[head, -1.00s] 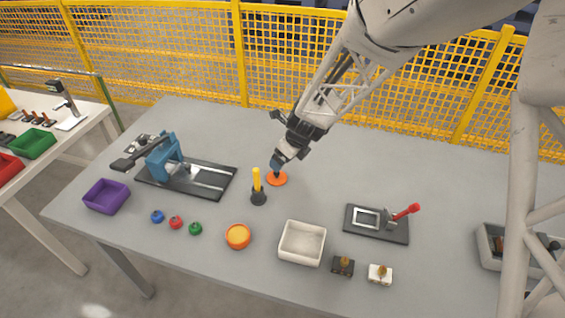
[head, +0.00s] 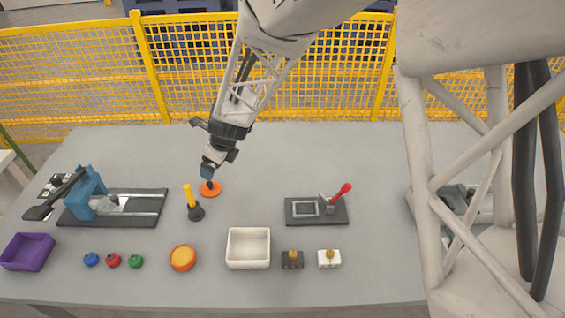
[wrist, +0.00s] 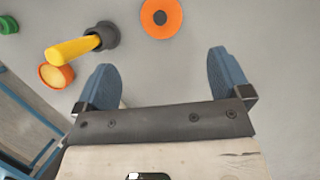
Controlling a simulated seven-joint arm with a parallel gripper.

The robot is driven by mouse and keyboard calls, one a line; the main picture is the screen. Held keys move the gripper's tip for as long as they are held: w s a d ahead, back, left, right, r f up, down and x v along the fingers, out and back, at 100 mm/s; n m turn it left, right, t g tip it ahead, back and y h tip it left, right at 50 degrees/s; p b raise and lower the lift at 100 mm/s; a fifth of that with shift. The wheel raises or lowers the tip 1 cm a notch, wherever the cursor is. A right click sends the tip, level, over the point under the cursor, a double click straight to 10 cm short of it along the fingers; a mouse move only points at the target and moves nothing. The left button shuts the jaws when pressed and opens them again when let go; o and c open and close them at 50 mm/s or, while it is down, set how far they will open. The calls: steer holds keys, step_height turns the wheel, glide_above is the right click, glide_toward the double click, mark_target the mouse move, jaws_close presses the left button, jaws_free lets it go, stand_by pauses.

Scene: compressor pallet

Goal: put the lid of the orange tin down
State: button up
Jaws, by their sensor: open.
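The lid (head: 211,189), an orange disc with a dark round knob, lies flat on the grey table behind the yellow-handled tool. The lid also shows at the top of the wrist view (wrist: 153,27), beyond the fingertips and apart from them. My gripper (head: 208,172) is just above the lid in the head view. Its two blue fingers (wrist: 160,66) are spread with nothing between them. The round orange tin (head: 183,258) stands near the table's front, its inside yellow-orange. It also shows at the left of the wrist view (wrist: 56,75).
The yellow-handled tool (head: 194,206) stands upright in a dark base left of the lid. A white tray (head: 232,264), a dark plate with a red lever (head: 330,215) and a blue press (head: 88,190) stand around. The table behind the lid is clear.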

steer(key=s+d+r+n+h, duration=0.1)
steer(key=s+d+r+n, duration=0.5)
steer(key=d, duration=0.4)
steer(key=s+d+r+n, duration=0.45)
steer(key=d+r, duration=0.35)
steer(key=d, duration=0.2)
steer(key=s+d+r+n+t+h, duration=0.1)
steer(key=s+d+r+n+h, duration=0.2)
steer(key=s+d+n, duration=0.8)
steer(key=s+d+r, duration=0.2)
steer(key=s+d, duration=0.3)
steer(key=s, duration=0.2)
steer(key=shift+s+r+n, duration=0.2)
steer(key=shift+s+n, duration=0.15)
